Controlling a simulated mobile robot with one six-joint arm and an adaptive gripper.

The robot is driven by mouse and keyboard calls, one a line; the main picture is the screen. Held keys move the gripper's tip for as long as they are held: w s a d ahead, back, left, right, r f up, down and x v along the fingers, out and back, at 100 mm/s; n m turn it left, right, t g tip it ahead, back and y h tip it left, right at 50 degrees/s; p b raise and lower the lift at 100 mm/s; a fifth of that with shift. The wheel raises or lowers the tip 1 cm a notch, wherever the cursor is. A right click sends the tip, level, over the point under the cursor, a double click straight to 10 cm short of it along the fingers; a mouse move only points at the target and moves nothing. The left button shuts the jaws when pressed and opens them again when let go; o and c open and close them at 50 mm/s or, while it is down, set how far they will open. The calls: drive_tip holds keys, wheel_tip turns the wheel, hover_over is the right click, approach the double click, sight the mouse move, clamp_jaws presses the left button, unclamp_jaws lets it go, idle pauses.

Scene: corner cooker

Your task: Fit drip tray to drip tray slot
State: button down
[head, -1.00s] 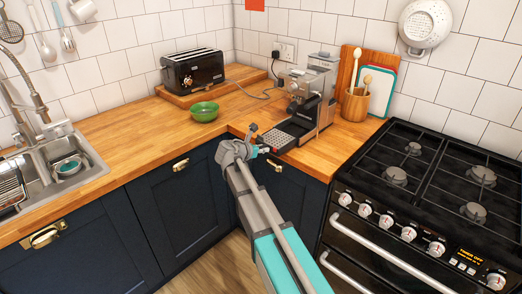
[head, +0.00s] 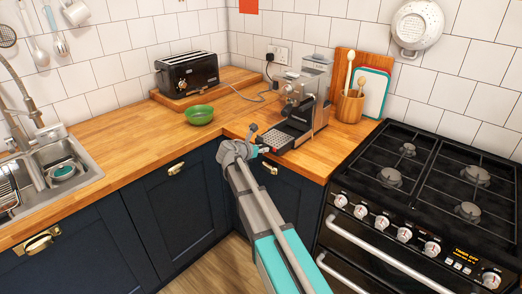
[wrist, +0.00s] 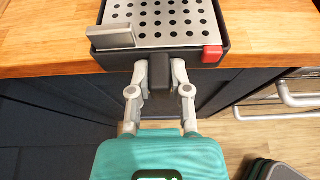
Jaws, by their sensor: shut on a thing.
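The drip tray (wrist: 165,53) is a dark tray with a perforated metal plate on top and a red block at its front right corner. My gripper (wrist: 160,75) is shut on the black tab at the tray's front, one finger on each side. In the head view the drip tray (head: 277,139) lies level, low at the front of the steel coffee machine (head: 312,85). My gripper (head: 262,149) is at its near end, by the counter edge. The slot is hidden, and I cannot tell how far the tray is inside it.
A grey flat piece (wrist: 110,36) shows over the tray's front left. A green bowl (head: 199,115) and a toaster (head: 187,73) are to the left. A wooden utensil pot (head: 350,105) stands right of the machine, and a black cooker (head: 430,180) is further right.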

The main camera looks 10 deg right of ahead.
sight(275, 138)
drive_tip(key=shift+w+d, duration=1)
drive_tip(key=shift+d, duration=0.3)
drive_tip(key=shift+w+d, duration=1)
drive_tip(key=shift+d, duration=0.3)
drive_tip(key=shift+w+d, duration=1)
drive_tip(key=shift+d, duration=0.3)
idle(1.6)
drive_tip(key=shift+c, duration=2.4)
unclamp_jaws()
drive_tip(key=shift+s, duration=0.1)
drive_tip(key=s+a, duration=1.1)
drive_tip(key=a, duration=0.4)
drive_tip(key=shift+s+a, duration=0.15)
